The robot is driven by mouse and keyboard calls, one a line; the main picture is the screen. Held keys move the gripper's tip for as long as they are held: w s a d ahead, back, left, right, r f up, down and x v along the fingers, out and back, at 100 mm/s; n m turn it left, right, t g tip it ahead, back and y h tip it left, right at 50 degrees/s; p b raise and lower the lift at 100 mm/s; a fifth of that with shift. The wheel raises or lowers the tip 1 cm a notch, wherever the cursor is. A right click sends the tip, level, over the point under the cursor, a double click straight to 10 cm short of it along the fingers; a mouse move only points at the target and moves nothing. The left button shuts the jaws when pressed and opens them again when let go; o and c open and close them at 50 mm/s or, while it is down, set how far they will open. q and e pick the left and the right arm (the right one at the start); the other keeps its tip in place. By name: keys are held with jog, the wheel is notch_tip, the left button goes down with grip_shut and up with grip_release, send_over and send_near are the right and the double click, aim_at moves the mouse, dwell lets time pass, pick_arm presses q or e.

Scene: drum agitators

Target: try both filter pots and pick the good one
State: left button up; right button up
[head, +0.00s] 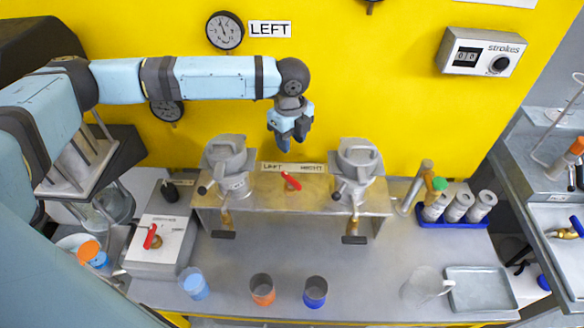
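Two grey metal filter pots with closed clamped lids, a left one (224,158) and a right one (358,160), sit on a metal stand (262,212). A plate on the stand reads LEFT and RIGHT, with a red lever (291,181) between the pots. Brass outlets with black handles hang below each pot. My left gripper (292,140) points down, above and behind the stand, between the pots and apart from both. It seems empty; its finger gap is unclear. My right gripper is out of view. The pots' insides are hidden.
An orange-banded cup (262,291), a blue-banded cup (315,293) and a cup with light blue contents (195,286) stand along the bench front. A clear jug (422,287) and grey tray (479,290) are right. A strokes counter (481,51) reads 00.

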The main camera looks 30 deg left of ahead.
aim_at(291, 178)
pick_arm(q)
notch_tip(291, 178, down, 13)
jog(key=shift+d+r+p, duration=0.1)
jog(key=shift+r+p, duration=0.05)
jog(key=shift+p, duration=0.95)
jog(key=shift+f, duration=0.4)
grip_shut()
